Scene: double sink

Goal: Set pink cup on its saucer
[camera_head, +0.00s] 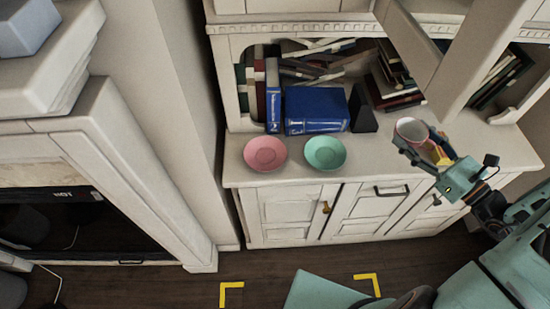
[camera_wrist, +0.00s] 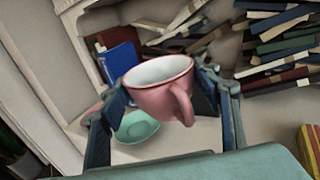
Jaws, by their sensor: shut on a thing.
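The pink cup (camera_wrist: 165,100), white inside, is held between the two fingers of my gripper (camera_wrist: 165,95) in the wrist view. Its handle points toward the camera and a little to the right. In the head view, my gripper (camera_head: 420,140) holds the cup (camera_head: 411,131) above the right part of the counter. A pink saucer (camera_head: 265,153) lies on the counter at the left, well to the left of the cup and apart from it. It is empty. A green saucer (camera_head: 324,153) lies just right of the pink one and also shows in the wrist view (camera_wrist: 137,127), partly behind the cup.
Blue books (camera_head: 315,109) stand behind the saucers, with a dark wedge-shaped object (camera_head: 362,110) to their right. More books (camera_head: 393,80) lie stacked in the shelf. A yellow object (camera_head: 440,152) is beside my gripper. The counter (camera_head: 375,150) is clear between the green saucer and my gripper.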

